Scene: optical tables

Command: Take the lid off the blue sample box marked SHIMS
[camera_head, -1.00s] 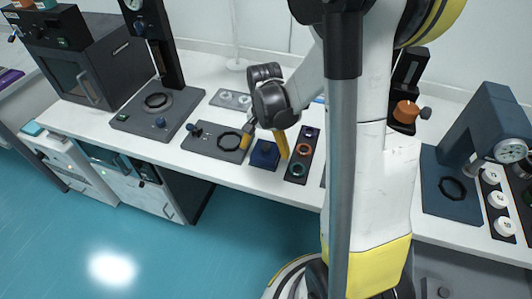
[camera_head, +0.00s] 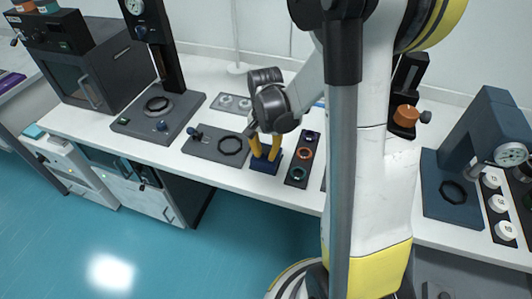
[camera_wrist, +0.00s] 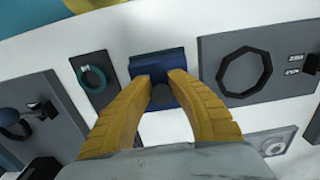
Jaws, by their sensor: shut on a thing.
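The blue sample box (camera_head: 265,167) stands on the white bench, between a grey plate with a black ring and a dark strip of rings. My gripper (camera_head: 264,157) reaches down onto it from above. Its two yellow fingers are closed in on the lid of the box. In the wrist view the box (camera_wrist: 157,60) lies between and beyond the fingertips of my gripper (camera_wrist: 161,77). The fingers and wrist partly hide the lid. The SHIMS marking cannot be read. I cannot tell whether the lid is raised at all.
The dark strip with coloured rings (camera_head: 303,162) is close on the right. The grey plate with the black ring (camera_head: 212,143) is close on the left. A stand with a gauge (camera_head: 157,105) is farther left. White bench lies bare in front of the plate (camera_head: 180,160).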

